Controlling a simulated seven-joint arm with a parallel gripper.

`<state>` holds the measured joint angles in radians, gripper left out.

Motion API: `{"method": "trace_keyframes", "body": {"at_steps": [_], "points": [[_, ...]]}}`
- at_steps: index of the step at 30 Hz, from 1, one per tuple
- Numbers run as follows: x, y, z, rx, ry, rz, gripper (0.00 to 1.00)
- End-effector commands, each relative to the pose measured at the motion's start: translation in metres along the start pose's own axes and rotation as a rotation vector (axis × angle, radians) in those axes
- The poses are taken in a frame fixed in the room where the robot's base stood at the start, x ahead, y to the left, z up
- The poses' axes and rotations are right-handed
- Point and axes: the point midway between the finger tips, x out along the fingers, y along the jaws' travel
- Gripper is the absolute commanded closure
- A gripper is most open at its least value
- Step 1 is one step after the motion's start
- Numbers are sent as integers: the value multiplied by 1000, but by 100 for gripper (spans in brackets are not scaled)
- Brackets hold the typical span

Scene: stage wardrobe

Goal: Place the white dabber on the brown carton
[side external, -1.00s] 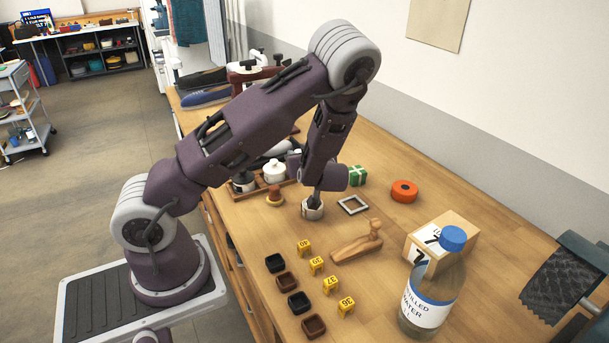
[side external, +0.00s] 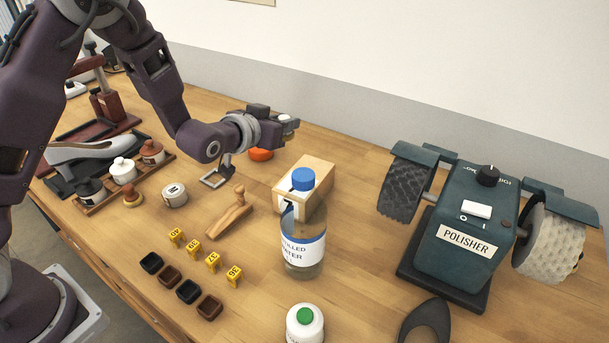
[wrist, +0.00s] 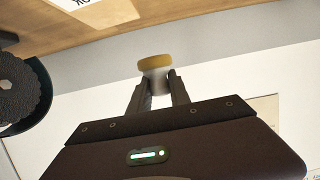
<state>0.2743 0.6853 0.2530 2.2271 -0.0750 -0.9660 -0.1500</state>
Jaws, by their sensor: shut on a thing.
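My gripper (side external: 284,124) is raised, points sideways to the right, and shows just above and left of the brown carton (side external: 318,172) in the side view. In the wrist view my gripper (wrist: 160,88) is shut on the white dabber (wrist: 154,78), which has a pale body and a tan pad facing away from the palm. Only a small white part of the dabber (side external: 284,117) shows in the side view. The carton stands on the table, partly hidden behind the bottle. Its height gap to the dabber is hard to judge.
A water bottle (side external: 302,240) with a blue cap stands in front of the carton. An orange roll (side external: 261,154) and grey square frame (side external: 215,178) lie left of it. A wooden tool (side external: 230,215) and round tin (side external: 175,195) are nearer. A polisher (side external: 462,235) stands at right.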

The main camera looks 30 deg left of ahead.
Motion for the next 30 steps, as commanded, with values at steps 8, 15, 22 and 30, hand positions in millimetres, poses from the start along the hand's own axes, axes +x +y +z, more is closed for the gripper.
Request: {"method": "trace_keyframes", "body": {"at_steps": [8, 15, 22, 30], "points": [[-11, 58, -4, 84, -6, 229, 100], [5, 58, 42, 84, -7, 231, 100], [18, 58, 78, 83, -5, 230, 100], [19, 58, 79, 83, -4, 229, 100]]}}
